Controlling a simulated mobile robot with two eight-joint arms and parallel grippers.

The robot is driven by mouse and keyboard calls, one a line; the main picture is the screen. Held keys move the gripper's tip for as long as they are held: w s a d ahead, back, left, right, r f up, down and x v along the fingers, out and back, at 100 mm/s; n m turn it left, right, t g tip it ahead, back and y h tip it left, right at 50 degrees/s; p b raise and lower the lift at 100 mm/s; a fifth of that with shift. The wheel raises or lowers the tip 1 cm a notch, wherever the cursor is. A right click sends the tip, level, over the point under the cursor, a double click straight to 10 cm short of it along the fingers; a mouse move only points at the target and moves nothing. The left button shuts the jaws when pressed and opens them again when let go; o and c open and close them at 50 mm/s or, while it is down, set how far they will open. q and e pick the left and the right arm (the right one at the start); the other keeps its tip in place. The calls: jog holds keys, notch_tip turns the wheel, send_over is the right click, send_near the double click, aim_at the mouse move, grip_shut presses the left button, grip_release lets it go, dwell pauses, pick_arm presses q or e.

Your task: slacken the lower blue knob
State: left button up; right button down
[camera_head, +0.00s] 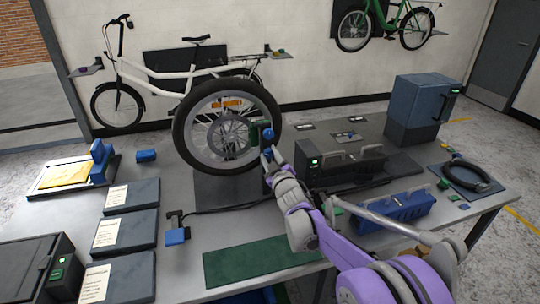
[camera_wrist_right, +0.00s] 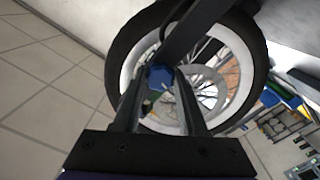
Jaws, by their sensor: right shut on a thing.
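A spoked wheel (camera_head: 181,140) with a black tyre stands upright on the bench, held by a dark stand. An upper blue knob (camera_head: 267,134) shows at the wheel's right side, just above my right gripper (camera_head: 268,155). The fingers of that gripper are shut on a blue knob just below it, which they mostly hide in the head view. In the right wrist view this lower blue knob (camera_wrist_right: 160,77) sits between the fingertips (camera_wrist_right: 161,80), with the wheel (camera_wrist_right: 118,62) behind it. My left gripper is not in view.
A dark box with a green light (camera_head: 315,163) stands right of the wheel, close to my right arm. A blue toolbox (camera_head: 405,207) and a tall blue-grey cabinet (camera_head: 418,105) are further right. A green mat (camera_head: 255,262) lies in front.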

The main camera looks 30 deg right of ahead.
jog(key=n+p, duration=0.1)
jog(key=n, duration=0.4)
jog(key=shift+n, duration=0.3)
jog(key=n+p, duration=0.2)
jog(key=n, duration=0.3)
jog(key=shift+f, duration=0.1)
jog(key=shift+n, duration=0.4)
jog(key=shift+c, duration=2.2)
grip_release()
jog(key=shift+s+a, duration=0.1)
jog(key=b+v, duration=0.1)
jog(key=v, duration=0.9)
jog(key=shift+s, duration=0.3)
